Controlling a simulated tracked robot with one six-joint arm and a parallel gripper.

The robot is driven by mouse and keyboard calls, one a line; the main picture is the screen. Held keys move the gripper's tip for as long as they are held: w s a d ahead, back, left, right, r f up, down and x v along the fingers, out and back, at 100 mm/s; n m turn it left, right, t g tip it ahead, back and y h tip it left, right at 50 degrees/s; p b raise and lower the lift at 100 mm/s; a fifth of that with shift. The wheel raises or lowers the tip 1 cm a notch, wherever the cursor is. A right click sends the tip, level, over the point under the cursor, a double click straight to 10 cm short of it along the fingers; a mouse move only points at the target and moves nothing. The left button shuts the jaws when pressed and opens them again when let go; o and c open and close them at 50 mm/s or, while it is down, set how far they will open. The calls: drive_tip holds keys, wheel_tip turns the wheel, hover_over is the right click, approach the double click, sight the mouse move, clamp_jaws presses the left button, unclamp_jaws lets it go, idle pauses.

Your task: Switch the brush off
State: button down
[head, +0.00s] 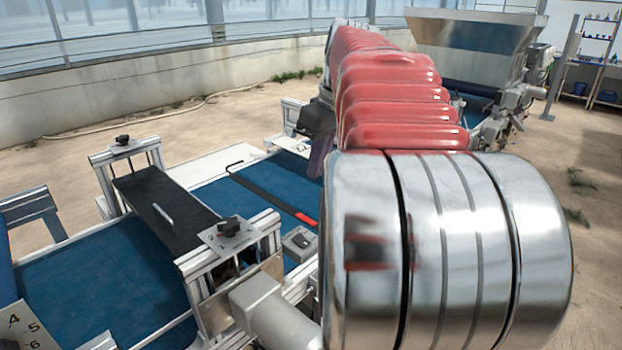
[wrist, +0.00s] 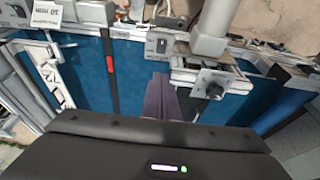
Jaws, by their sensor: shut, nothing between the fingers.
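A small grey switch box (head: 300,243) sits on the side rail of the blue-belted seeder in the head view, close to my arm. In the wrist view the switch box (wrist: 159,46) has a dark switch on its face; I cannot read its position. My gripper (wrist: 161,82) shows there as purple fingers, closed and empty, over the blue belt and pointing toward the box, apart from it in the picture. In the head view my gripper (head: 318,158) is partly hidden behind my arm. The black brush cover (head: 150,205) with a pale handle lies across the belt.
A dark bar with a red end (head: 306,219) lies across the belt near the box. A black knob (head: 229,226) stands on a metal frame beside the box; the knob (wrist: 215,91) is right of my fingers in the wrist view. A steel hopper (head: 475,45) stands behind.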

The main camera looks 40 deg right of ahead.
drive_tip(key=s+v, duration=0.1)
drive_tip(key=v, duration=0.6)
drive_tip(key=shift+s, duration=0.35)
drive_tip(key=a+f+m+h, duration=0.2)
drive_tip(key=a+f+m, duration=0.35)
drive_tip(key=f, duration=0.55)
drive_tip(key=s+a+f+n, duration=0.1)
drive_tip(key=s+a+f, duration=0.1)
drive_tip(key=a, duration=0.6)
drive_tip(key=s+a+f+n+t+y, duration=0.1)
drive_tip(key=s+a+f+n, duration=0.1)
drive_tip(key=a+f, duration=0.3)
drive_tip(key=s+a+f+n+t, duration=0.1)
drive_tip(key=s+a+f+n, duration=0.1)
drive_tip(key=a, duration=1.1)
drive_tip(key=shift+f+y, duration=0.4)
drive_tip(key=shift+f, duration=0.35)
